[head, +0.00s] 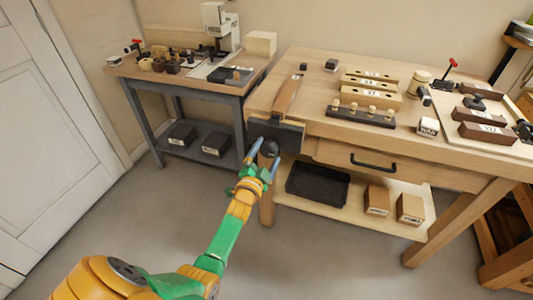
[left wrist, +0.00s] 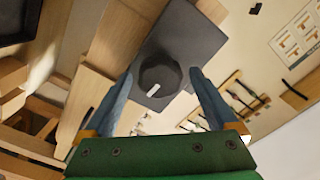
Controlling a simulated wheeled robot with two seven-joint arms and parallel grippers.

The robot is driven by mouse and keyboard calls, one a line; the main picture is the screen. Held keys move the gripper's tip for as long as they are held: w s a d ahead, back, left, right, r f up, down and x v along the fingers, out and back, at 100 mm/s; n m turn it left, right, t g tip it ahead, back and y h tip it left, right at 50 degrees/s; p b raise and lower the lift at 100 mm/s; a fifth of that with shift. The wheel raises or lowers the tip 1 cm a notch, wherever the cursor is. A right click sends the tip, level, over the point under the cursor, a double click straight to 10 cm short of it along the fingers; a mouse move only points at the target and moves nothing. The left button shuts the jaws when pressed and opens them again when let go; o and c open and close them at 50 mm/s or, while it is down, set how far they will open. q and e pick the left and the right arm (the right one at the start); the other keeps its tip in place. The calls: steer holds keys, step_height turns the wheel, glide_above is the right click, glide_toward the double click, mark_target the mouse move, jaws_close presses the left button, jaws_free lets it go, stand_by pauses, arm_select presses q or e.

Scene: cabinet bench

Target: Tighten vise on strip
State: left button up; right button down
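The vise (head: 285,136) is a dark grey jaw block on the front left end of the wooden bench, with a round dark knob (head: 269,148) facing me. A reddish-brown wooden strip (head: 287,95) lies along the bench top behind the jaw; its contact with the jaw is unclear. My left gripper (head: 264,158) is open at the knob. In the left wrist view the knob (left wrist: 160,76), with a white mark, sits between the two blue fingertips (left wrist: 162,74) with gaps showing on both sides. The strip cannot be made out there. My right gripper is not in view.
Wooden hole blocks (head: 371,88) and a dark peg rack (head: 361,115) stand right of the strip. Below are a drawer with a black handle (head: 374,162) and a shelf with a black tray (head: 318,186). A side table (head: 190,80) stands left. The floor between is clear.

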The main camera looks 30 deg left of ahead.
arm_select(q)
steer(key=shift+s+d+r+p, duration=0.1)
steer(key=shift+s+d+p, duration=0.05)
steer(key=shift+s+p, duration=0.3)
steer(key=p+v, duration=0.3)
steer(key=v, duration=0.3)
